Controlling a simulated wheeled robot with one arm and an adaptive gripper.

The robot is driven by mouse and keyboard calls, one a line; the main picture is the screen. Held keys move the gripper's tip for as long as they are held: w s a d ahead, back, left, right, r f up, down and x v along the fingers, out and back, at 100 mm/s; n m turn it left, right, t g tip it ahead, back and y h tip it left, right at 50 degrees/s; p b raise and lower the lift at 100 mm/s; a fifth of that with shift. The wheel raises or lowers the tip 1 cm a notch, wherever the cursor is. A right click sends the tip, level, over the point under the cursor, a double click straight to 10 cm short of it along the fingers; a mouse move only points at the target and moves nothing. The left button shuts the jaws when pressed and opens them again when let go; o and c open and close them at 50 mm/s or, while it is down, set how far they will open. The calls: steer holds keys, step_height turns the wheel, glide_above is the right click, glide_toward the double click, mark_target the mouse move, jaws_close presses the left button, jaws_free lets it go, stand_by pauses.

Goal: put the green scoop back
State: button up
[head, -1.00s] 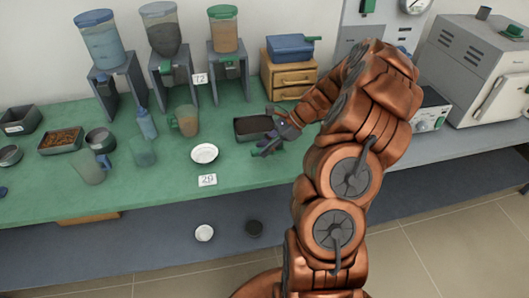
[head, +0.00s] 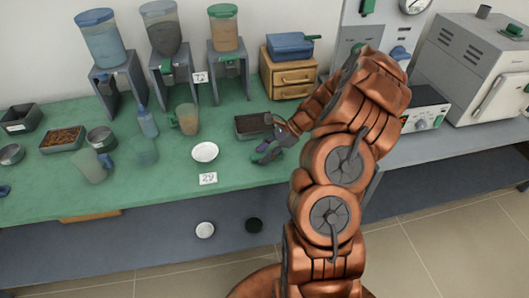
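My gripper (head: 264,150) is over the green table, just in front of a dark grey tray (head: 243,135) with dark contents. A small dark green piece shows at its fingertips; it may be the green scoop, but its shape is too small and covered to be sure. I cannot tell whether the fingers are closed on it. A green handle-like piece (head: 313,38) also sticks out at the right of a blue box (head: 289,50) on the wooden drawers (head: 293,80).
Three dispensers, one with a green lid (head: 222,11), stand along the back. A white dish (head: 205,152), a "29" card (head: 208,178) and a jug (head: 188,119) are left of my gripper. A furnace (head: 480,65) stands at right. The table's front strip is clear.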

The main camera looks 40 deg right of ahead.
steer(key=shift+r, duration=0.1)
steer(key=b+v, duration=0.2)
steer(key=v, duration=1)
steer(key=s+a+r+n+g+h, duration=0.1)
steer(key=s+a+r+n, duration=0.2)
steer(key=a, duration=0.4)
steer(key=s+a+r+n+g, duration=0.1)
steer(key=a+r+n+g, duration=0.1)
steer(key=a+n, duration=0.35)
steer(key=s+a+r+n+g+h, duration=0.1)
steer(key=a+r+n, duration=0.2)
steer(key=a, duration=0.6)
steer(key=s+a+n+h, duration=0.2)
steer(key=s+n, duration=0.1)
steer(key=s, duration=0.4)
steer(key=s+a+n+g+h, duration=0.1)
steer(key=s+a+n+h, duration=0.1)
steer(key=s+n, duration=0.2)
steer(key=s+a+n+h, duration=0.2)
steer(key=s+n, duration=0.2)
steer(key=s, duration=0.7)
steer(key=shift+a+f, duration=0.25)
steer(key=shift+f, duration=0.15)
